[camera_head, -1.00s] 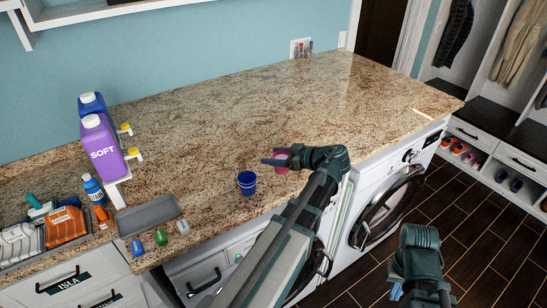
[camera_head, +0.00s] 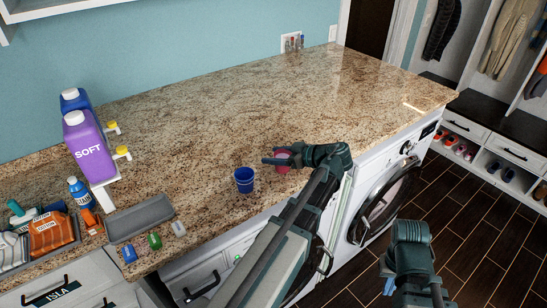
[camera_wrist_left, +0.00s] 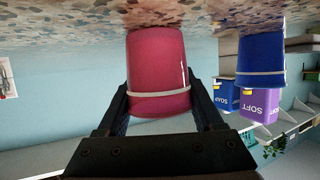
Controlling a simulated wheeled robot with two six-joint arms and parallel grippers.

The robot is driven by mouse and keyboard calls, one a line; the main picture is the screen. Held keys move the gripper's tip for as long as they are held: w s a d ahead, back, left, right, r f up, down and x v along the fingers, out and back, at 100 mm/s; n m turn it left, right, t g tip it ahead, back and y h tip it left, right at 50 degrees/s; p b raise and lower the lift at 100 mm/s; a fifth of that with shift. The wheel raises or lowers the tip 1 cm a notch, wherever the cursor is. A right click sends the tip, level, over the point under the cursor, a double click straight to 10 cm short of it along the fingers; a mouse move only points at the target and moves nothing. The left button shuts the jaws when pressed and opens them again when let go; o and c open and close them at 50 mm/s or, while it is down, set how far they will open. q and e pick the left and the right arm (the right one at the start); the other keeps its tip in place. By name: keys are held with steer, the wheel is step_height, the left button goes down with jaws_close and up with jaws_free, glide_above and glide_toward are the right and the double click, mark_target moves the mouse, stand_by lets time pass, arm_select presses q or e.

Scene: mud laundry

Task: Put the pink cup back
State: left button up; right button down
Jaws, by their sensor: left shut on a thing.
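The pink cup (camera_head: 283,162) is at the front part of the granite counter, just right of the blue cup (camera_head: 244,180). My left gripper (camera_head: 275,160) is shut on the pink cup. In the left wrist view the pink cup (camera_wrist_left: 157,70) sits between the two fingers, with a pale band around it, and the blue cup (camera_wrist_left: 262,62) is to its right, apart from it. Whether the pink cup touches the counter is hard to tell. My right gripper (camera_head: 388,286) hangs low over the floor at the bottom; its fingers are too small to read.
The grey tray (camera_head: 140,218) lies at the counter's left, with small blue, green and white items (camera_head: 154,241) before it. Purple and blue detergent bottles (camera_head: 85,145) stand on a white rack behind. The counter's middle and back are clear. The washer (camera_head: 385,195) is below the front edge.

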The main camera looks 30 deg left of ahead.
arm_select(q)
steer(key=shift+f, duration=0.15)
steer(key=o, duration=1.5)
steer(key=shift+c, duration=0.2)
steer(key=shift+r, duration=0.3)
steer(key=p+v, duration=0.4)
steer(key=v, duration=0.6)
steer(key=shift+d, duration=0.2)
steer(key=shift+p+v, duration=0.3)
steer(key=shift+v, duration=0.45)
